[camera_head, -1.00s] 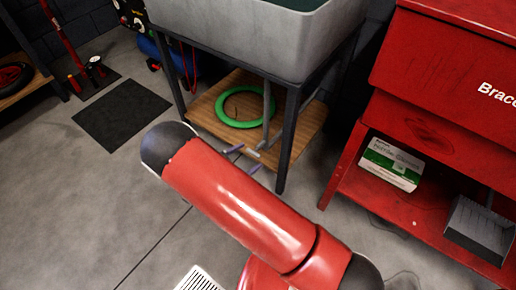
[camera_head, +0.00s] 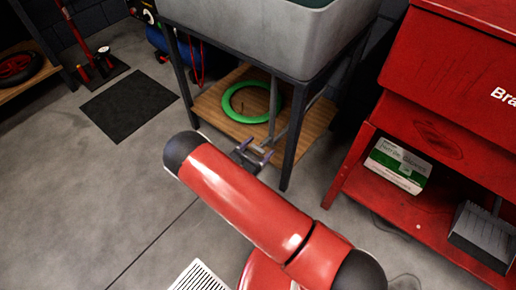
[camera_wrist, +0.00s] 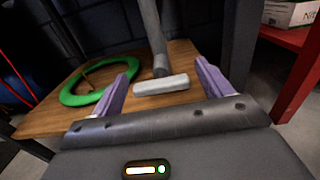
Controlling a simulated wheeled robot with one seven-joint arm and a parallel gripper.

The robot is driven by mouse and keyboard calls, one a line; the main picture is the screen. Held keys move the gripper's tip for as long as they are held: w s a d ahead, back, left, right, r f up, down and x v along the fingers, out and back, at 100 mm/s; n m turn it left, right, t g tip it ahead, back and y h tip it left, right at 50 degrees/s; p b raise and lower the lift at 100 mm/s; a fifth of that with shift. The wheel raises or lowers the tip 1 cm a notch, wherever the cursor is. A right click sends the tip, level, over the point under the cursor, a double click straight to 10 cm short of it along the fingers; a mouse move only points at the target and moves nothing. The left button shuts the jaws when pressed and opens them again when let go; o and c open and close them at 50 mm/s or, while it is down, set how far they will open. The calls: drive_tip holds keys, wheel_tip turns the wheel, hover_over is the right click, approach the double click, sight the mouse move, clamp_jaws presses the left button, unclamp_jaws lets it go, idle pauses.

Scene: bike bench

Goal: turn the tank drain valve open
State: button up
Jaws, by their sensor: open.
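The grey tank (camera_head: 255,40) stands on a dark metal frame. Its drain pipe (camera_head: 272,108) hangs down above the wooden lower shelf; it also shows in the wrist view (camera_wrist: 152,35). A pale grey bar-shaped handle (camera_wrist: 162,86), seemingly the valve's, sits crosswise at the pipe's lower end. My gripper (camera_head: 256,151) is open at the shelf's front edge, close to the pipe. In the wrist view, its purple fingers (camera_wrist: 163,76) stand either side of the handle, with gaps at both ends. I cannot tell how deep the handle lies between them. In the head view the handle is too small to read clearly.
A green ring (camera_head: 252,102) lies on the wooden shelf (camera_head: 215,108), left of the pipe. A frame leg (camera_head: 290,140) stands right of my gripper. A red cabinet (camera_head: 385,200) with a glove box (camera_head: 398,165) is further right.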

drive_tip(key=c, duration=1)
